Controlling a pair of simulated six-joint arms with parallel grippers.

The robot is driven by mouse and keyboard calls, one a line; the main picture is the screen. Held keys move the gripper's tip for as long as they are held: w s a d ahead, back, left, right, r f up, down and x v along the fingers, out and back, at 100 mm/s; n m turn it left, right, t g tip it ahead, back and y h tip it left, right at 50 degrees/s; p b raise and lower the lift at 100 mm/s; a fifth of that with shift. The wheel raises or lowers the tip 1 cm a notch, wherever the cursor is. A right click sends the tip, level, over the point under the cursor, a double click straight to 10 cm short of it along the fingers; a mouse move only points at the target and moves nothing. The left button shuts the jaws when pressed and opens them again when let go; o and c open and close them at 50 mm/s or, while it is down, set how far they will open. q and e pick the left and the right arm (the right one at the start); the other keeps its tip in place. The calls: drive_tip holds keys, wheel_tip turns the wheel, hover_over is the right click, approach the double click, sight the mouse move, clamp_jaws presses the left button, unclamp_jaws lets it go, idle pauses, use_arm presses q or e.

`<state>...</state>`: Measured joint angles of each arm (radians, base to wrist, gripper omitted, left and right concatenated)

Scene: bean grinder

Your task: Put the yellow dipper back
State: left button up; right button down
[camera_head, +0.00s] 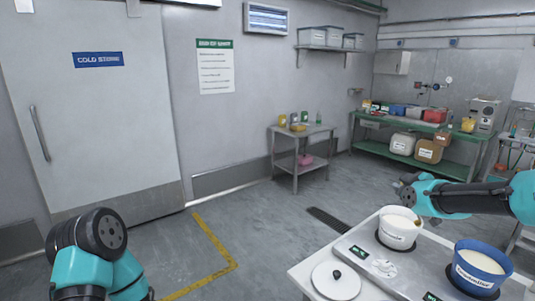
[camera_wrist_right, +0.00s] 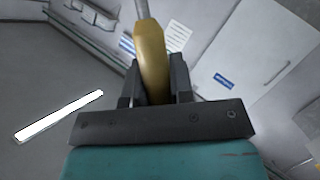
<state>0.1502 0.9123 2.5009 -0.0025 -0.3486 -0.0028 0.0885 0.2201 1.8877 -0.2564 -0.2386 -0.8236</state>
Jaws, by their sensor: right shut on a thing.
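The yellow dipper's handle (camera_wrist_right: 150,58) stands between the two fingers of my right gripper (camera_wrist_right: 155,88) in the right wrist view, with a grey shaft running up out of the picture. My right gripper (camera_head: 407,190) is shut on it. In the head view it is just above and behind the white pot (camera_head: 397,240), which has pale contents. The dipper's far end is too small to make out there. My left arm shows at the lower left, but its gripper is out of view.
A blue pot (camera_head: 482,278) with pale contents stands right of the white pot on the white counter. A white lid (camera_head: 336,283) with a black knob lies at the counter's left. A small metal table (camera_head: 302,132) and a green bench (camera_head: 420,158) stand farther back. The floor between is open.

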drive_tip(key=s+a+f, duration=0.4)
drive_tip(key=s+a, duration=0.1)
drive_tip(key=a, duration=0.5)
drive_tip(key=s+a+f+m+h, duration=0.1)
drive_tip(key=s+a+f, duration=0.4)
drive_tip(key=a, duration=0.4)
drive_tip(key=shift+a+f, duration=0.3)
drive_tip(key=shift+a, duration=0.05)
drive_tip(key=shift+d, duration=0.1)
